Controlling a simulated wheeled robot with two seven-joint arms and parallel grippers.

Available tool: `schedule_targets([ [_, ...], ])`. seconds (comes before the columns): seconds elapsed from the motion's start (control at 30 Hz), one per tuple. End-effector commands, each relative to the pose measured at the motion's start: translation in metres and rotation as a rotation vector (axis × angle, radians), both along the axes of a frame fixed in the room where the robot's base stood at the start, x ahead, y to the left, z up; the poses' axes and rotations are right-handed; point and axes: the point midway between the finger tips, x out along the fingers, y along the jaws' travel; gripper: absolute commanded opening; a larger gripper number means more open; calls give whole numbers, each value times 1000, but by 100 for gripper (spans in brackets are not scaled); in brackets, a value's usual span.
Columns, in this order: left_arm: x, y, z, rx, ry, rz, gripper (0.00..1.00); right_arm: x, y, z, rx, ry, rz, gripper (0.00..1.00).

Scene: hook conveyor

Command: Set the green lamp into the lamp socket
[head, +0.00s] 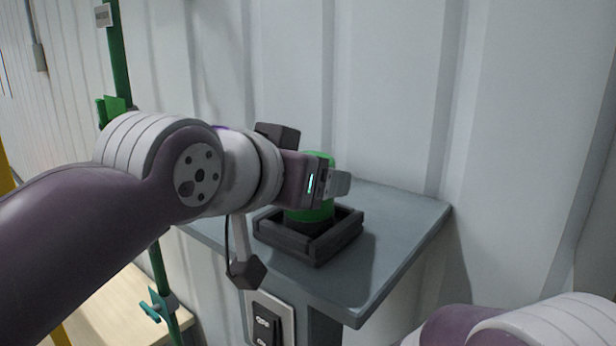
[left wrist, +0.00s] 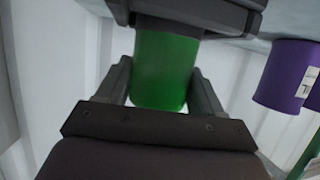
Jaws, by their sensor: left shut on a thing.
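The green lamp (head: 319,159) is upright, with a dark base (head: 297,226) under its green body. My left gripper (head: 334,184) is shut on the lamp's green body from the side. In the left wrist view the green lamp (left wrist: 163,72) sits between the two dark fingers (left wrist: 162,88). The socket is a dark square frame (head: 318,252) on a grey shelf (head: 393,222). The lamp's base is within the frame's outline; I cannot tell whether it is fully seated. My right gripper is not in view; only part of that arm shows at the lower right.
A purple cylinder with a white label (left wrist: 287,76) is beside the lamp in the left wrist view. A green pole (head: 120,62) stands at the left. A black switch panel (head: 267,318) is below the shelf. The shelf's right part is clear. A white ribbed wall (head: 390,90) is behind.

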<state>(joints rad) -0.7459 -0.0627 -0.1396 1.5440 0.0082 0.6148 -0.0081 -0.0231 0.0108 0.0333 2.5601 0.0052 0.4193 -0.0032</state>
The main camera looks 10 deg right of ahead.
Motion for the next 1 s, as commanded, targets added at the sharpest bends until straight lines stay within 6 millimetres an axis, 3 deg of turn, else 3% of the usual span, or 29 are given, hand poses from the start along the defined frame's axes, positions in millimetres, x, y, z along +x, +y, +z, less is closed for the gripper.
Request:
schedule_targets([
  [0.17,1,-1,-4,7,7,0,28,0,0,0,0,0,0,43],
  [0.2,1,-1,-4,7,7,0,77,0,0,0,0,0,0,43],
  [0.27,1,-1,-4,7,7,0,96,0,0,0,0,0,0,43],
  [0.63,-5,5,-2,3,4,0,97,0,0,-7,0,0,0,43],
  [0.8,-33,31,10,1,1,0,97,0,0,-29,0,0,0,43],
  [1.0,-68,63,33,2,2,0,97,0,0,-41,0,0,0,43],
])
